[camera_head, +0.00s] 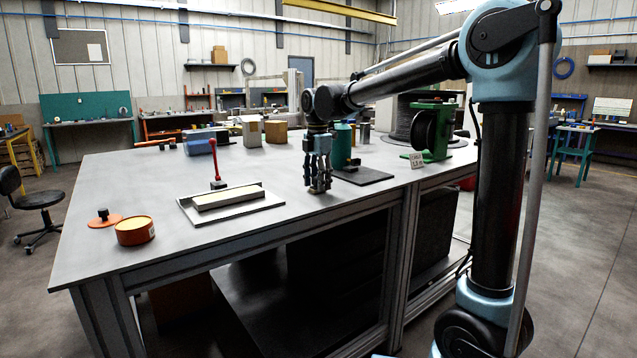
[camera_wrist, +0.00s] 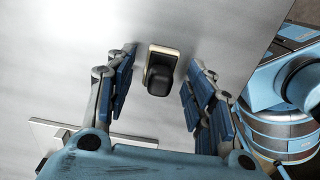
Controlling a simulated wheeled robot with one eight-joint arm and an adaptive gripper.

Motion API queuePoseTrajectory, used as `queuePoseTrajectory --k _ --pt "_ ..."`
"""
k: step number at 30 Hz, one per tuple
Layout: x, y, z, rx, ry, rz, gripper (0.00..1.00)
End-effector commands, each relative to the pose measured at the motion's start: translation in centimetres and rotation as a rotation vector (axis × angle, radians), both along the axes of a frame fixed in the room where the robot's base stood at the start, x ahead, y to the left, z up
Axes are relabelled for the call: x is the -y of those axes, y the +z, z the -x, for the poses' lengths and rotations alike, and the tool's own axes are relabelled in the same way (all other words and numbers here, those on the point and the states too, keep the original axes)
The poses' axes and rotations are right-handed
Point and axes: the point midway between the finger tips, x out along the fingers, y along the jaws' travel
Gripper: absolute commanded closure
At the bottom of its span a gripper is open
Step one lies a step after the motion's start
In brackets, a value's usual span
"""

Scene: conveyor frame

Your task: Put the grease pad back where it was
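What looks like the grease pad (camera_wrist: 160,72), a small pale-edged block with a rounded black knob on top, is on the grey table in the wrist view. My gripper (camera_wrist: 160,88) is open, with blue-padded fingers on both sides of it and gaps to the knob. In the head view my gripper (camera_head: 318,188) points down close to the table's front edge, and its fingers mostly hide the pad.
An orange tin (camera_head: 136,238) with yellow contents and its orange lid (camera_head: 104,221) stand at the table's left. A red-handled tool (camera_head: 216,162) rises behind the tray. A dark mat (camera_head: 362,175) and a green reel stand (camera_head: 436,148) are to the right.

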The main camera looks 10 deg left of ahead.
Motion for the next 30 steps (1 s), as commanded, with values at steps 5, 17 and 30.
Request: queuePoseTrajectory --k 5,17,30 --pt "0.0 0.1 0.0 0.0 0.001 0.0 0.51" --pt "0.0 5.6 0.1 0.0 0.001 0.0 0.51" --pt "-0.1 11.8 0.1 0.0 0.002 0.0 0.51"
